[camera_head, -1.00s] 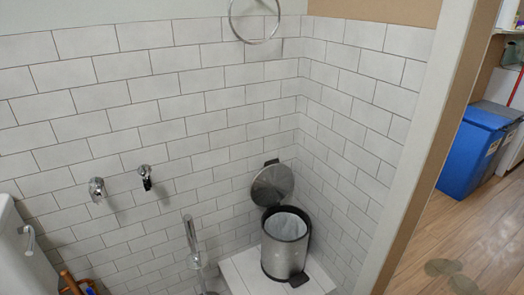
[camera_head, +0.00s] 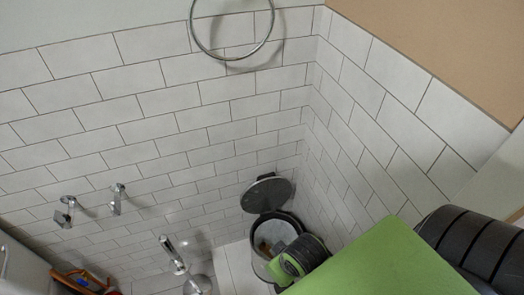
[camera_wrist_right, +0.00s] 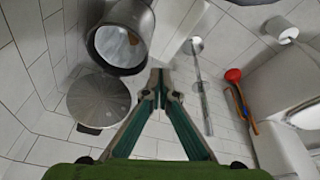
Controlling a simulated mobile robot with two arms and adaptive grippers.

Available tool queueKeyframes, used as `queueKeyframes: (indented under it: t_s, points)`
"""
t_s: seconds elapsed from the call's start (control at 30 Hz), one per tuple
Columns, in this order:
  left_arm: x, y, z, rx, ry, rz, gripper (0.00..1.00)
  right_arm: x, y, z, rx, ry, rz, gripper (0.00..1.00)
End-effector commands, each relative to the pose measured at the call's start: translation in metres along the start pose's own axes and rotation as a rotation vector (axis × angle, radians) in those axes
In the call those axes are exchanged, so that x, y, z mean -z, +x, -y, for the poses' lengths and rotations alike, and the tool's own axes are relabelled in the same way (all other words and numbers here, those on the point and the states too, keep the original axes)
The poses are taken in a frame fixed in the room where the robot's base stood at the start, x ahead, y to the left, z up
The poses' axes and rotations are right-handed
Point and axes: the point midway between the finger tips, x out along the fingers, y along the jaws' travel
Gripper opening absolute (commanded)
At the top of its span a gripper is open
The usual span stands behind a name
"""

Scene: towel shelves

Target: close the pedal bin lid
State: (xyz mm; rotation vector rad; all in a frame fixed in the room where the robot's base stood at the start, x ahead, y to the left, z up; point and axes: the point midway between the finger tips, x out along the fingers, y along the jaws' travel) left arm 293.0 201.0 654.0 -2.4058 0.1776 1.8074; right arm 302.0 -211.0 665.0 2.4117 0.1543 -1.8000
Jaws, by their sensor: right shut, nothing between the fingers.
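The pedal bin (camera_head: 262,268) is a metal cylinder in the tiled corner. Its round lid (camera_head: 267,195) stands open, tilted up behind the rim near the wall. In the right wrist view the bin (camera_wrist_right: 128,58) is at the top, and the lid (camera_wrist_right: 98,103) lies below it in the picture. My right gripper (camera_wrist_right: 158,86) is shut and empty. Its tips appear just right of the bin rim and lid in that view; I cannot tell the depth gap. In the head view my green right arm covers part of the bin, and the fingertips are not clear. My left gripper is not in view.
White tiled walls stand close behind and right of the bin. A metal upright brush holder (camera_head: 174,255) stands left of the bin.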

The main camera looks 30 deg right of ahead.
Motion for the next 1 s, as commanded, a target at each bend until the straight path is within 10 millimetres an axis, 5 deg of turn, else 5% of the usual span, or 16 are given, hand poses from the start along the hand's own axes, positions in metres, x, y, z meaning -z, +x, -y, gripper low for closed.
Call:
queueKeyframes:
  t_s: [0.03, 0.13, 0.33, 0.67, 0.87, 1.0]
  points:
    - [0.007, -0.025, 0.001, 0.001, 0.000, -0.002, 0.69, 0.010, -0.028, -0.004, -0.005, 0.002, -0.006, 0.00]
    - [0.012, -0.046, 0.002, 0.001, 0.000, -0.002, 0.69, 0.022, -0.055, -0.011, -0.016, 0.009, -0.011, 0.00]
    - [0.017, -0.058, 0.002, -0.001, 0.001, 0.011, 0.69, 0.057, -0.094, -0.037, -0.058, 0.038, -0.018, 0.00]
    - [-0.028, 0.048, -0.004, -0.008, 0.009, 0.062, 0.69, 0.116, -0.058, -0.097, -0.127, 0.128, -0.003, 0.00]
    - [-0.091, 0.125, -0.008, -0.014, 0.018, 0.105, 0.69, 0.168, -0.034, -0.141, -0.147, 0.215, 0.006, 0.00]
    - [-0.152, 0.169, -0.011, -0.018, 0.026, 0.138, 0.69, 0.208, -0.022, -0.168, -0.136, 0.283, 0.013, 0.00]
